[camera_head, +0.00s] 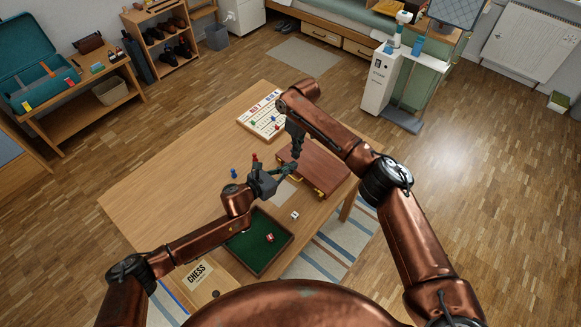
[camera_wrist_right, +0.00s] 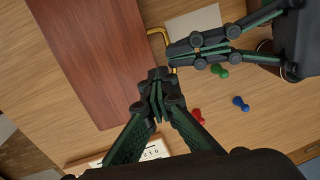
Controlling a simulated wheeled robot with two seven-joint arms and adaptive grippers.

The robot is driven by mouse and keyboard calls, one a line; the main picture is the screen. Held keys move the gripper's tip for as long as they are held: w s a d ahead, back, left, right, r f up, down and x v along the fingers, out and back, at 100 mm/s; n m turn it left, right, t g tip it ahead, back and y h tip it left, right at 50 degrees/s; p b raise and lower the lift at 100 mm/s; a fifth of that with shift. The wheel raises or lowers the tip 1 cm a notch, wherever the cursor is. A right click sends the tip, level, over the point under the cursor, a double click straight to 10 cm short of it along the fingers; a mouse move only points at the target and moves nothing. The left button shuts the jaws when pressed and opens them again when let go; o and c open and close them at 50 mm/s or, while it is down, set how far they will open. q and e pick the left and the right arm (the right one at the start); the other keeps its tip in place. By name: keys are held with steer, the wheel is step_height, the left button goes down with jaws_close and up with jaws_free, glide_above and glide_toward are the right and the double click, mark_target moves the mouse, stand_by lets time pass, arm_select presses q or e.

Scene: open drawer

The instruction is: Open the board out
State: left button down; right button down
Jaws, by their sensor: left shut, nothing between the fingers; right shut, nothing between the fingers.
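The board is a closed, flat red-brown wooden case (camera_head: 318,169) on the table; it also fills the upper left of the right wrist view (camera_wrist_right: 95,55). A brass handle (camera_wrist_right: 157,38) stands out from its edge. My left gripper (camera_head: 292,168) is shut and empty at that edge; in the right wrist view its fingertips (camera_wrist_right: 173,55) lie over the handle. My right gripper (camera_head: 298,154) is shut and empty, pointing down above the case edge close to the left fingertips; its tips (camera_wrist_right: 157,78) cover part of the handle's surroundings. I cannot tell whether either gripper touches the case.
A game board (camera_head: 261,115) with pieces lies behind the case. A red pawn (camera_wrist_right: 198,116), green pawn (camera_wrist_right: 219,70) and blue pawn (camera_wrist_right: 240,103) stand near my grippers. A white card (camera_head: 284,193), white die (camera_head: 294,215) and green-lined tray (camera_head: 240,262) lie in front.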

stand_by(0.4)
steer(key=c, duration=2.4)
jaws_free()
